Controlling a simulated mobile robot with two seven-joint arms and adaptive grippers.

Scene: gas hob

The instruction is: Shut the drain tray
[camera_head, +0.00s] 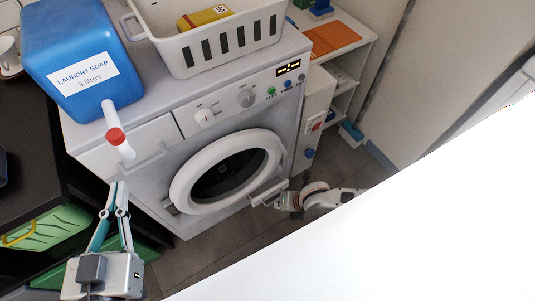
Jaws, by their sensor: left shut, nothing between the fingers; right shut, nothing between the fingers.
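A white washing machine (165,195) fills the middle of the head view. No part can be clearly identified as a drain tray. A drawer front (100,160) with a bar handle (150,156) is at the machine's upper left; I cannot tell whether it stands out. The round door (178,185) looks closed. My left gripper (118,186) is shut and empty, pointing up, below the drawer front and left of the door. My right gripper (270,198) is shut, close to the door's lower right edge; I cannot tell whether it touches the machine.
A blue laundry soap container (75,40) stands on top, its white spout with a red cap (115,136) hanging over the drawer. A white basket (200,47) holds a yellow item (204,17). Shelves (340,55) stand at right. A large white surface (430,230) hides the lower right.

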